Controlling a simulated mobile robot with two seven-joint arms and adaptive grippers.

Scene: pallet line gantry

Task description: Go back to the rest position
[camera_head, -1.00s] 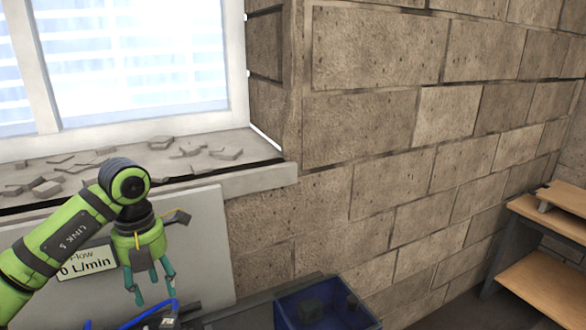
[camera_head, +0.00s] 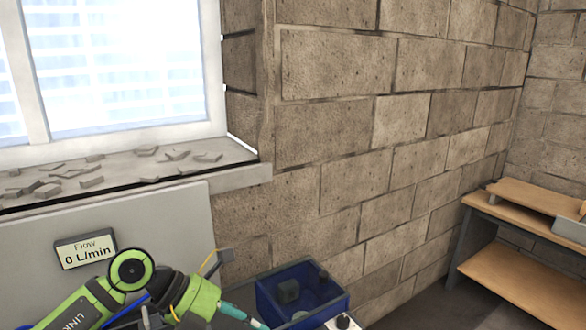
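My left arm comes in from the lower left, green with a dark wrist. My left gripper (camera_head: 245,316) is low in the view, its teal fingers pointing right and down, close to the near left side of the blue bin. The fingers show nearly edge-on and are partly cut by the lower edge, so I cannot tell how far apart they are. I see nothing held in the visible part. My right gripper is not in view.
A grey panel (camera_head: 150,226) carries a flow display (camera_head: 86,249) reading 0 L/min. Stone rubble lies on the window sill (camera_head: 228,178). A wooden bench (camera_head: 520,282) stands at right; floor shows before it.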

